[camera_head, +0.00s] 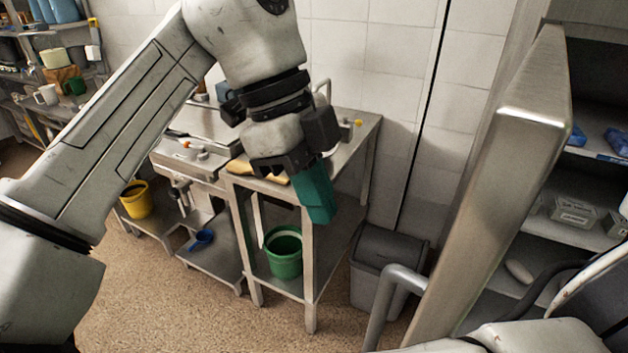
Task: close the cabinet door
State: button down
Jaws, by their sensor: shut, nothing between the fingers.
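The cabinet door (492,190) is a tall brushed-metal panel on the right, standing open and seen nearly edge-on. A bent grey bar handle (381,298) shows at the lower left of the door. The cabinet (566,235) lies open to the right of it, with its shelves exposed. My gripper (320,212) has teal fingers, pressed shut and empty, pointing down. It appears in front of the metal table, left of the door and apart from it in the picture. The lower part of the door is cut off by the frame.
A metal table (345,150) holds a green bucket (284,254) on its lower shelf. A grey bin (382,262) stands between table and door. A yellow bucket (137,200) is further left. Blue items and boxes (573,212) sit on the cabinet shelves. Speckled floor (190,305) is clear at front left.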

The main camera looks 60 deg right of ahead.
jog(key=s+f+p, duration=0.1)
jog(key=s+f, duration=0.4)
jog(key=s, duration=0.1)
jog(key=shift+f, duration=0.15)
jog(key=shift+s, duration=0.1)
